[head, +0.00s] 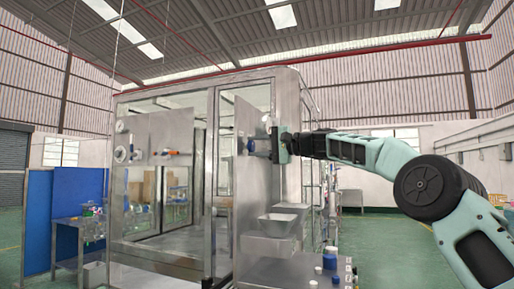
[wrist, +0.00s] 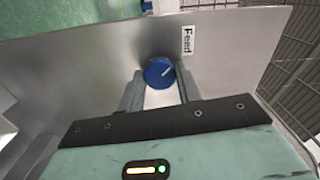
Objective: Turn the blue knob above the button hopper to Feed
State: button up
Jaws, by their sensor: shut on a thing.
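The blue knob (wrist: 158,73) sits on a steel panel in the wrist view, between the two fingers of my gripper (wrist: 160,84). The fingers are shut on it from both sides. In the head view my gripper (head: 274,143) is up against the steel machine front; the knob's grasped part is hard to make out there. The steel hopper (head: 277,225) stands below my gripper.
The glass-walled steel machine (head: 224,150) fills the middle of the head view. Blue-capped parts (head: 329,262) stand low in front of it. A small table (head: 80,222) and a blue partition (head: 66,200) are at the left. The green floor at the right is open.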

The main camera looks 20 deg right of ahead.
jog(key=o, duration=1)
jog(key=shift+c, duration=0.2)
jog(key=shift+d, duration=0.1)
jog(key=b+v, duration=0.7)
jog(key=v, duration=1)
jog(key=shift+s, duration=0.1)
